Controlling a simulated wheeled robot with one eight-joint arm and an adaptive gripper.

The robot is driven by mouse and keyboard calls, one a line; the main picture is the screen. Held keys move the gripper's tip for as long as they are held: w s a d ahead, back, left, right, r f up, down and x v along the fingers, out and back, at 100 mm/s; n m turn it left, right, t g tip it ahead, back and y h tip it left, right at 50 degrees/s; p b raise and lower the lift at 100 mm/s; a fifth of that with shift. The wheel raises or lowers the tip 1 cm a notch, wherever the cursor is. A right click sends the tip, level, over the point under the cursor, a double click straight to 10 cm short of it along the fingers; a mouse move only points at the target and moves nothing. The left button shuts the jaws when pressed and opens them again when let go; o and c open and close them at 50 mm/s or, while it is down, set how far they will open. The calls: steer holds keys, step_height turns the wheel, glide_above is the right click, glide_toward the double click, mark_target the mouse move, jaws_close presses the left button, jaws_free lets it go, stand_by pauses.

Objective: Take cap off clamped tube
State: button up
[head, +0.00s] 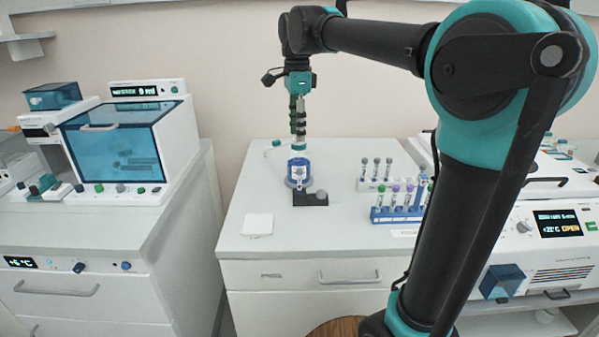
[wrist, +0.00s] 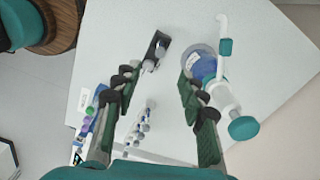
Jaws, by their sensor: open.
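My gripper (head: 298,135) hangs pointing down over the middle bench. In the wrist view my gripper (wrist: 157,78) has its two dark green fingers wide apart with nothing between the tips. A small black block (head: 310,198) stands on the bench below, with a grey knob-like part on it. It shows as a dark block (wrist: 157,45) beyond the fingertips in the wrist view. I cannot make out a clamped tube or its cap for certain. A blue round device (head: 299,173) stands right behind the block, and it shows by the right finger (wrist: 205,66).
A blue rack (head: 397,215) with several capped tubes and a pale rack (head: 372,186) with grey-capped tubes stand to the right. A white pad (head: 258,224) lies at the left front. A white and teal part (wrist: 222,97) rises beside the right finger. The front middle bench is clear.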

glide_above(300, 169)
steer(key=f, duration=0.6)
steer(key=shift+s+a, duration=0.35)
steer(key=shift+w+d+f, duration=0.15)
steer(key=shift+d+f, duration=0.05)
steer(key=shift+f, duration=1.2)
steer(key=shift+w+d+f, duration=0.1)
steer(key=shift+d+f, duration=0.05)
steer(key=shift+f, duration=1.2)
steer(key=c, duration=0.8)
